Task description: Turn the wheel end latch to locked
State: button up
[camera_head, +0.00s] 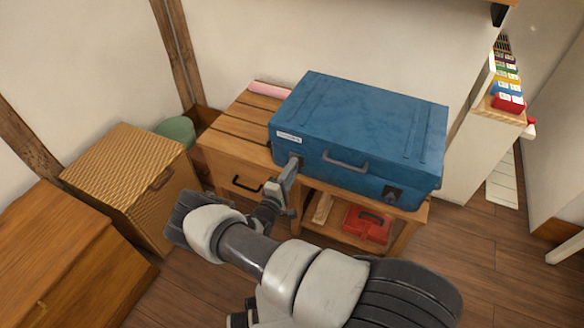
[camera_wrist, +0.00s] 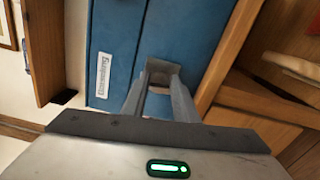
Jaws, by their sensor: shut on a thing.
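A blue hard case (camera_head: 360,115) lies flat on a wooden bench, lid closed, with a grey carry handle (camera_head: 345,161) on its front face. One dark latch (camera_head: 394,193) sits at the right of that face and is clear of my gripper. My gripper (camera_head: 293,167) is at the left latch, below the white label (camera_head: 288,137), and its fingers are closed on it. In the wrist view the fingers (camera_wrist: 160,75) reach the blue case front (camera_wrist: 115,45) and hide most of that latch. Its turn angle cannot be told. No wheels show.
The bench (camera_head: 232,142) has a drawer with a dark handle and an open shelf holding a red box (camera_head: 368,224). A woven chest (camera_head: 130,180) and a wooden cabinet (camera_head: 60,260) stand at left. A white shelf unit (camera_head: 480,150) stands at right.

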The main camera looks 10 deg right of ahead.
jog(key=shift+m, duration=0.7)
jog(key=shift+p, duration=0.3)
jog(key=o, duration=1)
jog(key=p+v, duration=0.2)
jog(key=v, duration=1.5)
jog(key=shift+s+a, duration=0.15)
